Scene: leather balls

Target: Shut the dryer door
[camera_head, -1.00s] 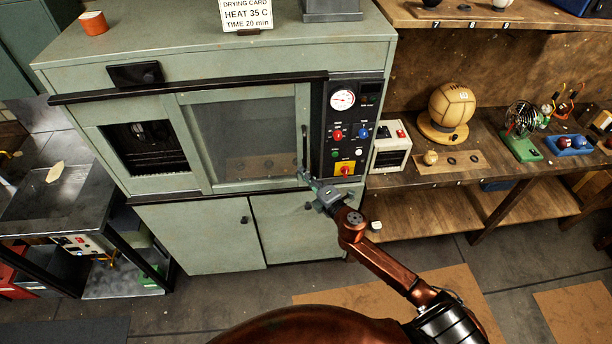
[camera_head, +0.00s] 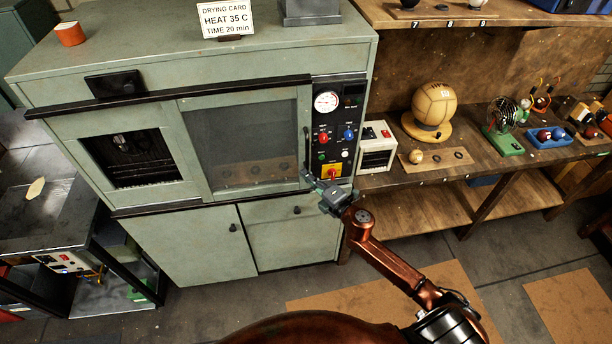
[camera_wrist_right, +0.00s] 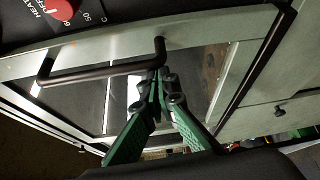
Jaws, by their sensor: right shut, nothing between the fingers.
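The dryer (camera_head: 180,200) is a pale green cabinet. Its sliding door (camera_head: 240,140), a framed glass panel, stands at the right side of the front, its right edge close to the control panel. To its left an opening (camera_head: 125,155) shows the dark inside. The black upright handle (camera_head: 306,148) is near the door's right edge; it also shows in the wrist view (camera_wrist_right: 105,72). My right gripper (camera_head: 312,178) is shut and empty at the handle's lower end. In the wrist view its fingertips (camera_wrist_right: 160,80) are beside the handle; contact cannot be told. My left gripper is out of view.
The control panel (camera_head: 335,130) with gauge and buttons is just right of the door. A small white box (camera_head: 376,150) and a ball on a stand (camera_head: 433,105) are on the right bench. A dark table (camera_head: 40,215) stands at the left.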

